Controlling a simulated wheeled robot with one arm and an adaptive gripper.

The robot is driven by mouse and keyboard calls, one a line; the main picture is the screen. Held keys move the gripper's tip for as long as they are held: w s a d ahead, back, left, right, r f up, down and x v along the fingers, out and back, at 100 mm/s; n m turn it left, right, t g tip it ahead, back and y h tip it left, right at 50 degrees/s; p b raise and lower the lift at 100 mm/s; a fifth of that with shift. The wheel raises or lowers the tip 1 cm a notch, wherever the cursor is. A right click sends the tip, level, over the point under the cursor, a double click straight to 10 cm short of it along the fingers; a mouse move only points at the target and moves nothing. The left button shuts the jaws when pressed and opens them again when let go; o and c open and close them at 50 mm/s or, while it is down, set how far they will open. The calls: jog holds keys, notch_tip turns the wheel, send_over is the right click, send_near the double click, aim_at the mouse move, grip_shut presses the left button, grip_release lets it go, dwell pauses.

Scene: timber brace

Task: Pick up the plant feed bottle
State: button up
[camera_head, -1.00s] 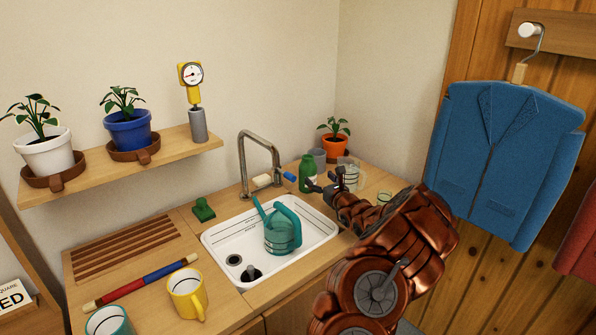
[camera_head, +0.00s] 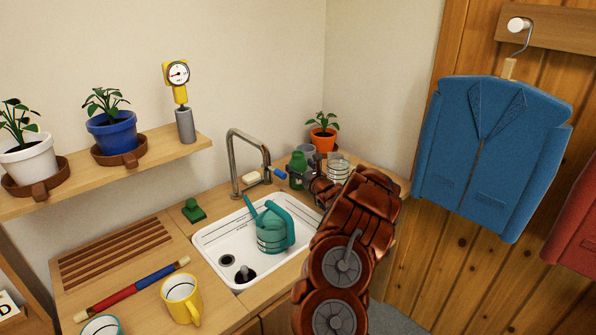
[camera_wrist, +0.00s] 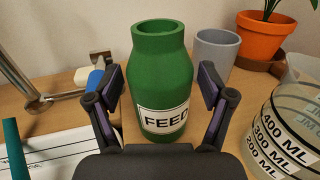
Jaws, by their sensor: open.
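The plant feed bottle (camera_wrist: 163,75) is green with a white FEED label and an open round neck. It stands upright on the counter in the wrist view. My gripper (camera_wrist: 162,83) is open, with one finger on each side of the bottle in that view. I cannot tell whether the fingers touch it. In the head view the bottle (camera_head: 297,166) stands behind the sink, partly hidden by my arm and gripper.
A grey cup (camera_wrist: 215,52) and an orange potted plant (camera_wrist: 262,35) stand behind the bottle. A marked measuring jug (camera_wrist: 287,130) is close on the right. The tap (camera_head: 240,165) and the sink (camera_head: 213,243) with a teal watering can (camera_head: 271,230) are on the left.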

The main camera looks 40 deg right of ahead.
jog(key=shift+x, duration=0.85)
jog(key=c, duration=1.3)
